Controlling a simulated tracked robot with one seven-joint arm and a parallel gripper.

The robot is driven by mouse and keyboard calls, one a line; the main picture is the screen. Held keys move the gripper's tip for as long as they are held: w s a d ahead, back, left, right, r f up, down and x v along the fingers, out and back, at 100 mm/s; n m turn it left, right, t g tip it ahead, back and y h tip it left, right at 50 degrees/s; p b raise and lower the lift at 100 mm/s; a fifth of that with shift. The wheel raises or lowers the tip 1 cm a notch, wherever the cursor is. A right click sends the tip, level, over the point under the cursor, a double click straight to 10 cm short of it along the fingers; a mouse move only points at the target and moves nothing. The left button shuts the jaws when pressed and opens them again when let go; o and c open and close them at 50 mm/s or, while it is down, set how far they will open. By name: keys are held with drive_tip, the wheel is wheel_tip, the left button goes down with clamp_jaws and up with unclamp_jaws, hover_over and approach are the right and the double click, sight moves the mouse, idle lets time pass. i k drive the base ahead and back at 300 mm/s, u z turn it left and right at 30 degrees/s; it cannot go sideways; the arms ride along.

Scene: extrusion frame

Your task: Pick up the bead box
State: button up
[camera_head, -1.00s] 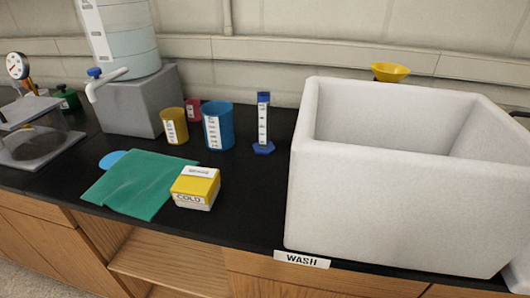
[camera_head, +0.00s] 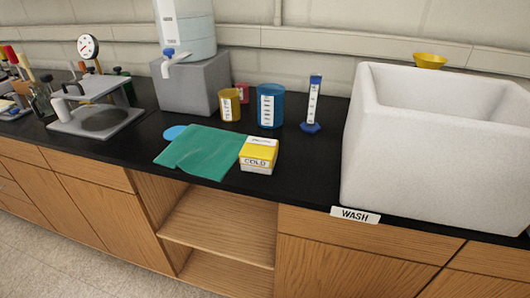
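A small yellow and white box (camera_head: 259,156) sits upright on the black counter, near its front edge. Its front label reads "COLD"; the writing on its lid is too small to read. No label reading "bead" can be made out, so I cannot tell if this is the bead box. A green cloth (camera_head: 198,152) lies flat just left of the box, its right edge close to or touching it. My gripper is not in view.
Behind the box stand a yellow cup (camera_head: 230,108), a blue beaker (camera_head: 271,108) and a blue-based cylinder (camera_head: 313,105). A large white basin (camera_head: 435,150) fills the right. A grey block (camera_head: 190,86) bears a water tank. The black counter (camera_head: 305,170) is clear between box and basin.

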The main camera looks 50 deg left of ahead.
sight(258, 155)
drive_tip(key=z, duration=1.25)
drive_tip(key=i, duration=0.15)
drive_tip(key=u, duration=3.55)
drive_tip(key=i, duration=0.15)
drive_tip(key=u, duration=0.8)
drive_tip(key=k, duration=1.05)
drive_tip(key=z, duration=0.65)
drive_tip(key=i, duration=1.05)
drive_tip(key=u, duration=0.05)
